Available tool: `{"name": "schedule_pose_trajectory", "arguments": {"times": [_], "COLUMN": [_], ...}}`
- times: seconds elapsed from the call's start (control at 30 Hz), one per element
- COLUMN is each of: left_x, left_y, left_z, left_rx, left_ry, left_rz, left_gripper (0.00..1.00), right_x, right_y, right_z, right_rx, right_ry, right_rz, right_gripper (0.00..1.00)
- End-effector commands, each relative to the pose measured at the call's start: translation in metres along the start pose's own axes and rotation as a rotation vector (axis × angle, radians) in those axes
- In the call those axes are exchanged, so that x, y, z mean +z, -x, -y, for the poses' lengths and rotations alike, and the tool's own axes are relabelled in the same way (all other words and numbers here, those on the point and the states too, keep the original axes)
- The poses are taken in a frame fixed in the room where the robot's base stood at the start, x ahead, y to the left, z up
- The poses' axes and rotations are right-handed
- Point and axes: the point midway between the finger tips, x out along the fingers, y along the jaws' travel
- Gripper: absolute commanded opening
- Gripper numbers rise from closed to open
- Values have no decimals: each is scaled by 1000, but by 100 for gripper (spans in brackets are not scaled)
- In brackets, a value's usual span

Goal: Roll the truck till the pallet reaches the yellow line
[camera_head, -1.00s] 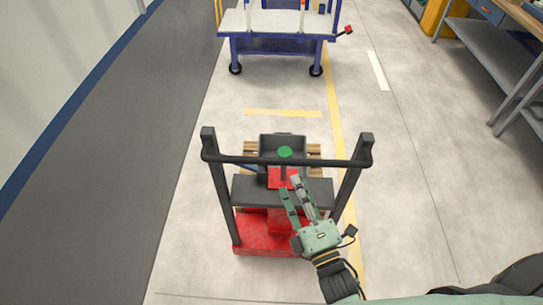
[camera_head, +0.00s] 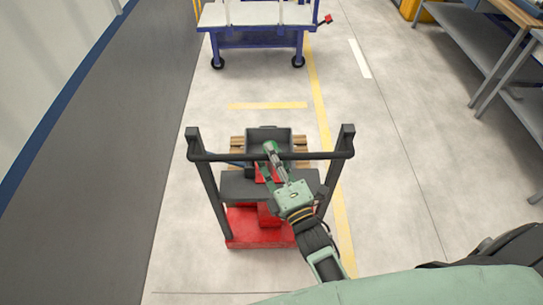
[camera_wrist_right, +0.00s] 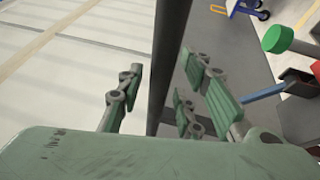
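The truck has a red base (camera_head: 258,236), dark posts and a dark crossbar (camera_head: 228,157). A wooden pallet (camera_head: 237,144) shows at its far side, with a dark bin on top. The yellow line (camera_head: 268,105) crosses the floor beyond the pallet, with a strip of bare floor between them. My right gripper (camera_head: 270,157) is at the crossbar, right of its middle. In the right wrist view its fingers are apart on either side of a dark bar (camera_wrist_right: 168,60), with a visible gap on the left. My left gripper is out of view.
A blue cart (camera_head: 258,38) stands beyond the yellow line. A long yellow stripe (camera_head: 322,120) runs along the truck's right. A dark floor band (camera_head: 130,160) and wall lie left; a workbench (camera_head: 490,50) stands at the upper right. Floor between is clear.

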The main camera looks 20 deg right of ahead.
Motion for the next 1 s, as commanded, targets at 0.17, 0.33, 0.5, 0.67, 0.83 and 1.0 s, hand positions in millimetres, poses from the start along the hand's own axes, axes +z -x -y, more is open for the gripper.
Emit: {"name": "schedule_pose_trajectory", "arguments": {"times": [0.17, 0.33, 0.5, 0.67, 0.83, 1.0], "left_x": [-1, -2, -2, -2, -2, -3], "left_y": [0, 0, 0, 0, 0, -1], "left_z": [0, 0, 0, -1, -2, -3], "left_rx": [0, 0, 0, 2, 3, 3], "left_ry": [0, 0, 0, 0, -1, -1], "left_rz": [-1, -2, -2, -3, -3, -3], "left_gripper": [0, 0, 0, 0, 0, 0], "right_x": [0, 0, 0, 0, 0, 1], "right_y": [0, 0, 0, 0, 0, 0], "right_z": [0, 0, 0, 0, 0, 0], "right_rx": [0, 0, 0, 0, 0, 0], "right_ry": [0, -1, -1, -2, -4, -4], "right_rz": [0, 0, 0, 0, 0, 0], "right_gripper": [15, 0, 0, 0, 0, 0]}}
